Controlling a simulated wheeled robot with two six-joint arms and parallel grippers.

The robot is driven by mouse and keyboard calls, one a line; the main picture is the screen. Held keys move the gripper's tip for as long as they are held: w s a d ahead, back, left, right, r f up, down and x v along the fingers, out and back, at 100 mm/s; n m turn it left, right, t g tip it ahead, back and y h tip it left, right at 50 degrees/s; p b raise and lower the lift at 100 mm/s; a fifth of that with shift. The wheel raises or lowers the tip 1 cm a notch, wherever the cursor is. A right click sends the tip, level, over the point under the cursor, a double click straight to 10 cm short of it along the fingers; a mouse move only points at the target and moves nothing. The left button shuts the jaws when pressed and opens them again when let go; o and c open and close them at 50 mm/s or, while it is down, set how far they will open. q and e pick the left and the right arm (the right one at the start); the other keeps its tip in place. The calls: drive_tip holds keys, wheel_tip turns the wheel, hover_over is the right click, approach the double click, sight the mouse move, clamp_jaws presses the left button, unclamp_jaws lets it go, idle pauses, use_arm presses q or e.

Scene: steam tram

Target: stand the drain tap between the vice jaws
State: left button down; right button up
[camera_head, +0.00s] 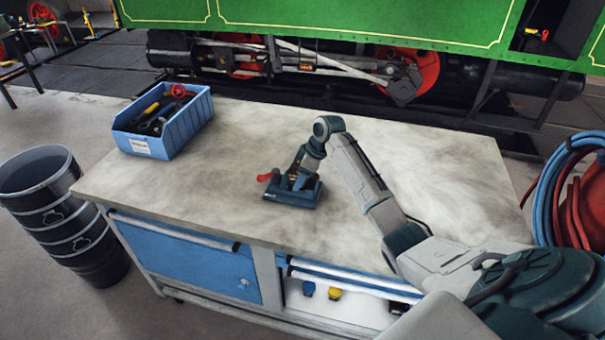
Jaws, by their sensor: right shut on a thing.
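The small dark teal vice (290,196) stands on the workbench, with a red knob or handle (266,177) on its left side. My right gripper (298,183) points down right over the vice, at its jaws. It is shut on the drain tap, of which only a small brass-coloured bit (312,180) seems to show beside the fingers. The gripper hides most of the tap and the jaw gap, so I cannot tell whether the tap is between the jaws or how upright it is. My left gripper is not in view.
A blue bin (163,137) with tools and a red handwheel stands at the worktop's back left. The worktop (430,165) is otherwise clear. Black buckets (62,215) stand left of the bench, a green steam tram (330,20) behind, and hoses (560,190) at right.

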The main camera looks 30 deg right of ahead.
drive_tip(key=shift+f, duration=0.25)
idle(0.8)
drive_tip(key=shift+f+p, duration=0.2)
drive_tip(key=shift+p, duration=0.2)
idle(0.8)
drive_tip(key=o, duration=1.6)
drive_tip(key=shift+r, duration=0.1)
wheel_tip(320, 180, up, 7)
drive_tip(key=p, duration=0.7)
